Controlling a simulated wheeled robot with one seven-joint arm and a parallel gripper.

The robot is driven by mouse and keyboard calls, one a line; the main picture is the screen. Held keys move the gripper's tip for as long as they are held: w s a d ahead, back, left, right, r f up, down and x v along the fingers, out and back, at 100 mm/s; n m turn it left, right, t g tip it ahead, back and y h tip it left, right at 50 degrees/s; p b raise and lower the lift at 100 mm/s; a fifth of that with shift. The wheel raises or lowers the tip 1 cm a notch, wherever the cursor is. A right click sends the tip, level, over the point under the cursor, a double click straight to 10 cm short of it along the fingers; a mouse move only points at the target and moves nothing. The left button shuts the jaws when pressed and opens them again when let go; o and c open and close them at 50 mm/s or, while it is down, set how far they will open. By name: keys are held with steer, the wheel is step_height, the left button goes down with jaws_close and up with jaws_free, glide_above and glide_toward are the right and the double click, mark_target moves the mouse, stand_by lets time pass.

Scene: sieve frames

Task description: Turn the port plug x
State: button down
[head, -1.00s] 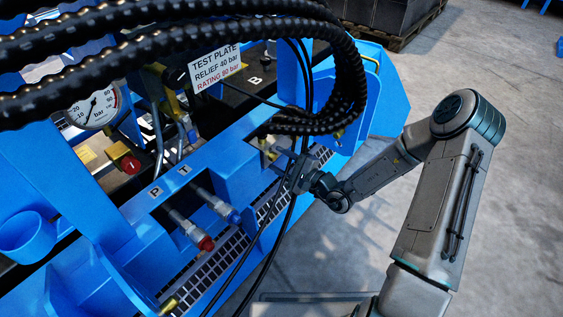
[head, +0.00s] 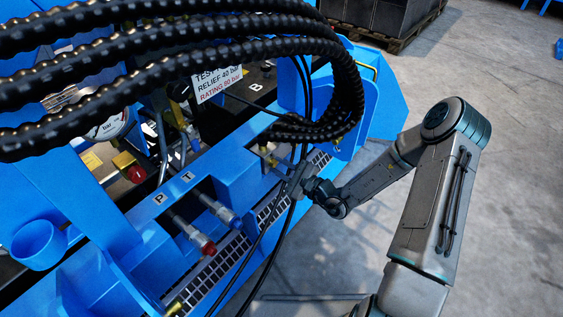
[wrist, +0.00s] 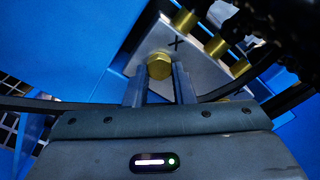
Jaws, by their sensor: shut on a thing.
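The port plug x is a brass hex-headed plug (wrist: 159,62) in a grey metal block (wrist: 180,55), just below a black X mark in the wrist view. My gripper (wrist: 162,74) has its two fingers on either side of the plug head, shut on it. In the head view my gripper (head: 298,182) reaches the right part of the blue machine from the right. The plug is hidden there behind the gripper, hoses and frame.
Thick black ribbed hoses (head: 200,50) arch over the blue machine (head: 230,170) close to my gripper. Thin black cables (head: 262,235) hang beside it. Further brass plugs (wrist: 215,47) sit on the block. Red (head: 208,248) and blue-capped couplings lie to the left.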

steer(key=m+p, duration=0.3)
steer(key=p, duration=0.1)
steer(key=shift+s+a+r+m, duration=0.1)
steer(key=shift+s+r+m, duration=0.1)
steer(key=shift+m, duration=0.2)
steer(key=m+p, duration=0.6)
steer(key=m, duration=0.1)
steer(key=shift+f, duration=0.15)
steer(key=shift+s+a+f+m+p, duration=0.1)
steer(key=shift+m+p, duration=0.5)
steer(key=shift+m, duration=0.35)
steer(key=shift+s+m+p, duration=0.1)
steer(key=shift+m+p, duration=0.5)
steer(key=shift+m, duration=0.35)
steer(key=c, duration=1.2)
jaws_free()
steer(key=shift+w, duration=0.1)
